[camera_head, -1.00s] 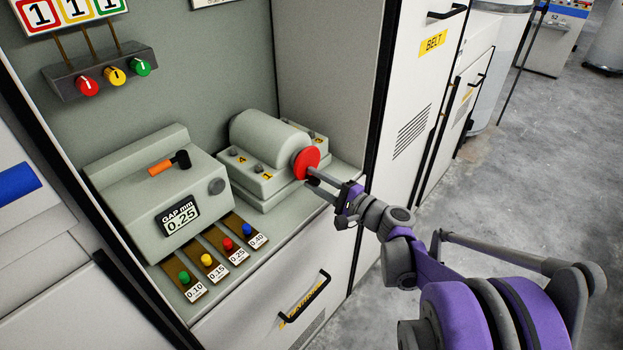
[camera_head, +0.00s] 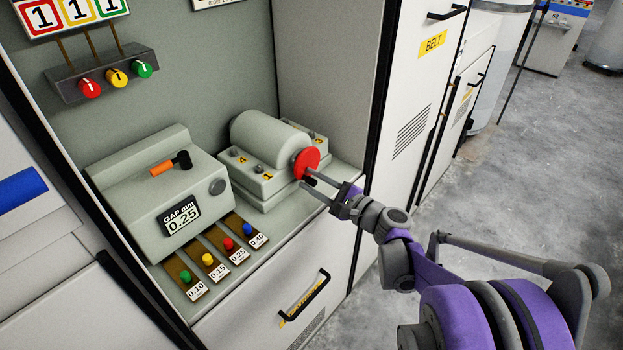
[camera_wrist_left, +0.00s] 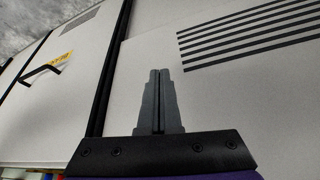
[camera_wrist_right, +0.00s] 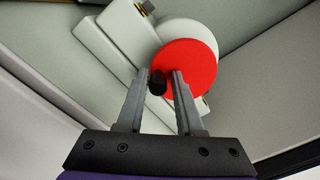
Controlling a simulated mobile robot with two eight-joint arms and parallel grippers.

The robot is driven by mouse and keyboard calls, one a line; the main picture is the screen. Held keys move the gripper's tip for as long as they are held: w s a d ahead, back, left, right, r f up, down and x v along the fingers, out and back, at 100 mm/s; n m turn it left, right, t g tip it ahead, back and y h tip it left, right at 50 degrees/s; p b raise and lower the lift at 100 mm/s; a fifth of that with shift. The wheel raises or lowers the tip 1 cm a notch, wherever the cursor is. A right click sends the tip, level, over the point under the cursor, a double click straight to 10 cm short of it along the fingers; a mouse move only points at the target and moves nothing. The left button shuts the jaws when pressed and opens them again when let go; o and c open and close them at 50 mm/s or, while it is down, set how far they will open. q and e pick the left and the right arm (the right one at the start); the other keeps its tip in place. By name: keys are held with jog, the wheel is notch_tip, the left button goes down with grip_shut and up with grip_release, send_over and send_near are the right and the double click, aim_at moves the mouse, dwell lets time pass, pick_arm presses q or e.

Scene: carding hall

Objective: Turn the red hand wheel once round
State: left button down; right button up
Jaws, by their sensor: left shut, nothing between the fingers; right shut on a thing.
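The red hand wheel (camera_head: 306,159) sits on the end of a grey cylindrical housing (camera_head: 270,138). It also shows in the right wrist view (camera_wrist_right: 190,62). A black knob (camera_wrist_right: 157,84) stands out from the wheel's face near its edge. My right gripper (camera_wrist_right: 160,76) is shut on the black knob, one finger on each side of it. In the head view my right gripper (camera_head: 308,178) reaches the wheel's lower edge from the right. My left gripper (camera_wrist_left: 159,76) is shut and empty before a pale slotted panel; it is not in the head view.
Several coloured-knob gauges (camera_head: 222,243) lie in front. The bay's right wall (camera_head: 325,80) stands close to the wheel. Open floor lies at right.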

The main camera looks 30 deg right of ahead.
jog(key=shift+w+a+r+m, duration=0.15)
jog(key=shift+a+m, duration=0.1)
jog(key=shift+m, duration=0.35)
jog(key=shift+a+r+m+p, duration=0.1)
jog(key=shift+r+m+p, duration=0.05)
jog(key=shift+m, duration=0.45)
jog(key=shift+a+r+m+p, duration=0.1)
jog(key=shift+m+p, duration=0.05)
jog(key=shift+m, duration=0.45)
jog(key=shift+a+r+m, duration=0.1)
jog(key=shift+r+m, duration=0.25)
jog(key=shift+m, duration=0.85)
jog(key=shift+a+r+m+p, duration=0.1)
jog(key=shift+r+m+p, duration=0.15)
jog(key=shift+m, duration=0.35)
jog(key=shift+r+m+p, duration=0.1)
jog(key=shift+m+p, duration=0.15)
jog(key=shift+m, duration=0.35)
